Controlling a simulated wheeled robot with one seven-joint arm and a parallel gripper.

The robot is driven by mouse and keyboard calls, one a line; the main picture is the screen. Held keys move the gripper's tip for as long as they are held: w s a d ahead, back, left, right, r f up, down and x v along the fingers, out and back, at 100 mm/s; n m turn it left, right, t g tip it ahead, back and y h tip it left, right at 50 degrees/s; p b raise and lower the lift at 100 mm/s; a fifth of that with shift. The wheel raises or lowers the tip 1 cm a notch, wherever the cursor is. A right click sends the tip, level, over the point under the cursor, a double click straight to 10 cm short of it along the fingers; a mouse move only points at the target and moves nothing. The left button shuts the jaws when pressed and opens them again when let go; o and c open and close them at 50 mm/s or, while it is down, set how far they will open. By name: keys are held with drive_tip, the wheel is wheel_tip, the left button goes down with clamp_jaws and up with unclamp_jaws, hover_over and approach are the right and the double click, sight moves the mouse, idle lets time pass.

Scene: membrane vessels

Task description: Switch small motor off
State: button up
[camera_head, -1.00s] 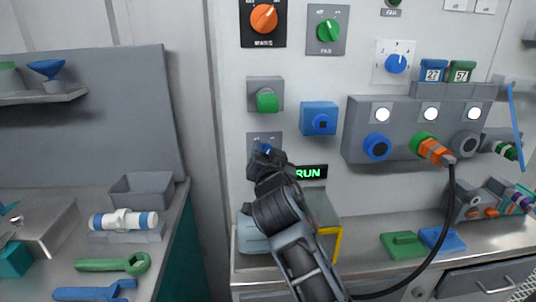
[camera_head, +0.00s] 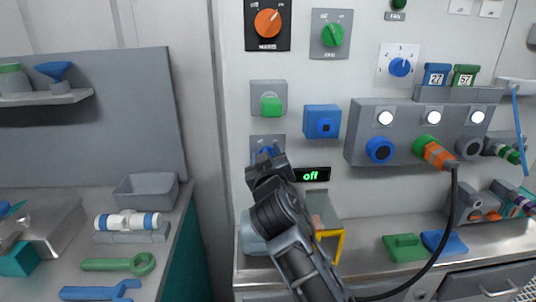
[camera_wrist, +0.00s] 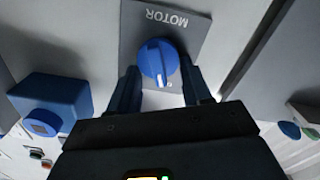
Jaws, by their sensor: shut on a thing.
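The small motor switch is a blue round knob (camera_wrist: 158,62) on a grey plate labelled MOTOR (camera_wrist: 183,22) in the wrist view. My gripper (camera_wrist: 160,74) has one dark finger on each side of the knob and is shut on it. The knob's white pointer line runs toward the plate edge on my gripper's side. In the head view my gripper (camera_head: 266,160) covers most of the knob, and only the upper part of the plate (camera_head: 262,140) shows. The small display (camera_head: 311,175) right of the switch reads "off" in green.
A green knob (camera_head: 271,105) sits just above the switch, and a blue box with a button (camera_head: 322,122) is to its upper right. A yellow-legged stand (camera_head: 340,235) is below, beside my arm. A black cable (camera_head: 452,205) hangs from an orange plug (camera_head: 437,155) at right.

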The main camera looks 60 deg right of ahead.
drive_tip(key=shift+w+n, duration=0.1)
drive_tip(key=shift+n, duration=0.6)
drive_tip(key=shift+a+f, duration=0.1)
drive_tip(key=o, duration=1.1)
drive_tip(key=shift+c, duration=0.2)
drive_tip(key=b+v, duration=0.2)
drive_tip(key=v, duration=0.5)
drive_tip(key=shift+s+a, duration=0.25)
drive_tip(key=shift+a, duration=0.05)
